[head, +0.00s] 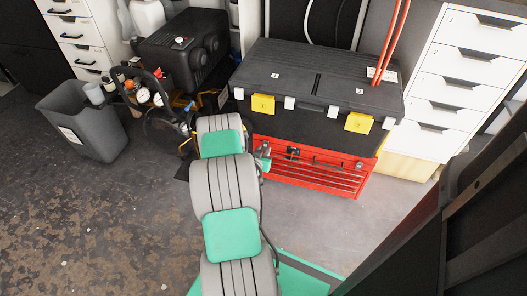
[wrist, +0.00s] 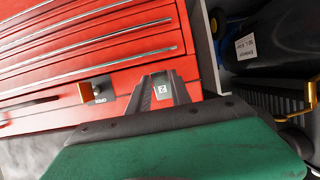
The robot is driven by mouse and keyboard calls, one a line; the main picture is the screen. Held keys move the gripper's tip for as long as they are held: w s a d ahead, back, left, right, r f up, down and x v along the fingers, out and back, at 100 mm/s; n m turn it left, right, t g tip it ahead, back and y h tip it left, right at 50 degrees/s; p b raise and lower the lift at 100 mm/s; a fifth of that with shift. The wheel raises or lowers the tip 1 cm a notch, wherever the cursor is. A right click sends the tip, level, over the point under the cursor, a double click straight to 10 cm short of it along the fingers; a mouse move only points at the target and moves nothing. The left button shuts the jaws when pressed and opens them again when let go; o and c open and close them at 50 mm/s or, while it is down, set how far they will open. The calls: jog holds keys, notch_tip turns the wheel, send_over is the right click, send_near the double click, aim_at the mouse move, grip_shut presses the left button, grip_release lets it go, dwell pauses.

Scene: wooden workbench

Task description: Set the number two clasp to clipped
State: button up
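A black case (head: 318,72) with two yellow clasps, one at the left (head: 262,104) and one at the right (head: 359,122), sits on a red drawer chest (head: 312,178). Small white tags are on its lid; their numbers are too small to read. My gripper (head: 263,158) is at the chest's upper left front. Contact cannot be told. Beside them is a black and orange latch (wrist: 84,92) with a small label. The red chest front (wrist: 60,50) fills the background.
A black compressor (head: 185,50) with hoses and gauges stands left of the chest, near a grey bin (head: 82,120). White drawers (head: 465,70) stand at the right. Red rods (head: 390,45) rise behind the case. Floor in front of the chest is clear.

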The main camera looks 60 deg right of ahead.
grip_shut()
jog(key=shift+f, duration=0.1)
jog(key=shift+f+b, duration=0.25)
jog(key=shift+b, duration=0.35)
jog(key=h+b, duration=0.1)
jog(key=b, duration=0.2)
jog(key=h+b, duration=0.1)
jog(key=b, duration=0.2)
jog(key=d+h+b, duration=0.1)
jog(key=h+b, duration=0.1)
jog(key=b, duration=0.1)
jog(key=shift+f+t+b, duration=0.3)
jog(key=shift+f, duration=0.1)
jog(key=shift+r, duration=0.15)
